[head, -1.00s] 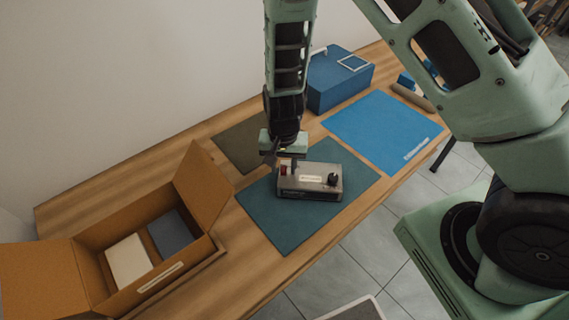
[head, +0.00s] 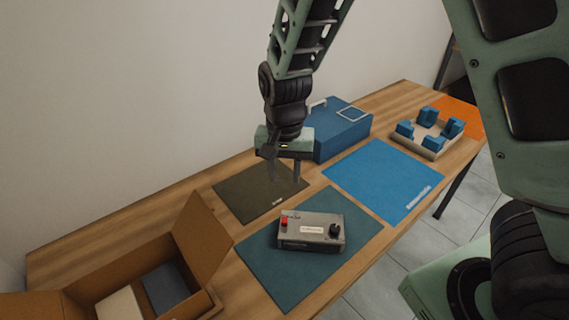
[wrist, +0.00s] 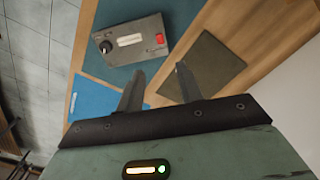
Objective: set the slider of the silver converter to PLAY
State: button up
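The silver converter (head: 308,217) sits on a teal mat (head: 280,280) on the table. The converter also shows in the wrist view (wrist: 135,54). Slider markings are too small to read. My gripper (head: 285,181) is open and empty, above the dark olive mat behind the converter. Its two fingers (wrist: 160,72) are apart and clear of the converter in the wrist view.
An open cardboard box (head: 201,237) stands at the front left. A blue case (head: 338,140) with a handle is at the back. A bright blue mat (head: 384,178), a tray with several blue blocks (head: 433,146) and an orange mat (head: 462,113) lie to the right. The olive mat (head: 238,190) is bare.

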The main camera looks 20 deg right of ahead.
notch_tip(320, 180, up, 2)
jog(key=shift+r, duration=0.1)
dwell(0.5)
jog(key=s+a+r+n, duration=0.2)
jog(key=s+n, duration=0.4)
jog(key=s, duration=0.5)
jog(key=s+a+r+n, duration=0.1)
jog(key=s+r+n, duration=0.3)
jog(key=s+n, duration=0.3)
jog(key=s, duration=0.3)
jog(key=shift+s+a+r+y, duration=0.3)
jog(key=shift+s+a+r, duration=0.1)
jog(key=shift+f, duration=0.1)
